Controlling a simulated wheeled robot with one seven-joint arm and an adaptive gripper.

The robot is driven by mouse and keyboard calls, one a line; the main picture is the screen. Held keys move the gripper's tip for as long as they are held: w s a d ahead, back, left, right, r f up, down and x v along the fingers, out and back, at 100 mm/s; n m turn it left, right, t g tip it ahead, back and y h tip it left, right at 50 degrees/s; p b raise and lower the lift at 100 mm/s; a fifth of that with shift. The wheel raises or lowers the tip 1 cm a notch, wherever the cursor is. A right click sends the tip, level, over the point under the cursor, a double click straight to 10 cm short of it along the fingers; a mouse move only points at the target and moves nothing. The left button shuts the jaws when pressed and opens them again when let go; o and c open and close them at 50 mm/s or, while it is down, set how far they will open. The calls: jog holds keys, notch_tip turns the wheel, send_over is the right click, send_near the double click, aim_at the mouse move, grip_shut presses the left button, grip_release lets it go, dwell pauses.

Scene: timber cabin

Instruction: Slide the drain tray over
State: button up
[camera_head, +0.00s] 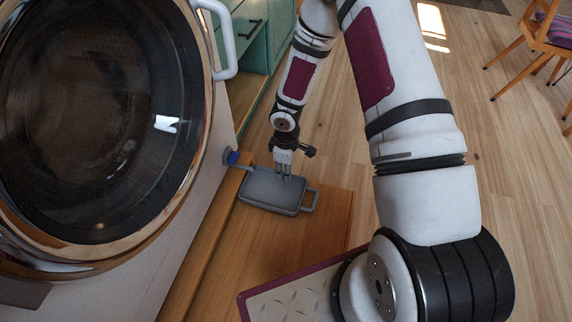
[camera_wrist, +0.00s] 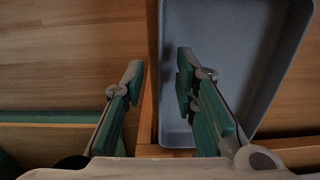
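The drain tray (camera_head: 262,198) is a shallow grey rectangular tray with a loop handle on its right. It sits on a wooden platform beside the washing machine, below a blue-capped outlet (camera_head: 233,157). My gripper (camera_head: 284,174) points down at the tray's far side. In the wrist view the gripper (camera_wrist: 160,72) is open. One finger is outside the tray's (camera_wrist: 240,55) left wall and the other is over its inside, with the wall between them. I see a gap from each finger to the wall; their depth relative to the rim is hard to tell.
The washing machine (camera_head: 190,215), with its round glass door and white handle, fills the left. A green cabinet (camera_head: 272,30) stands behind. The wooden platform (camera_head: 300,235) is bare in front of the tray. Open plank floor lies to the right, with a wooden chair (camera_head: 535,45) at the far right.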

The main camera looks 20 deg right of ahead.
jog(key=shift+f, duration=0.6)
jog(key=shift+c, duration=0.6)
grip_shut()
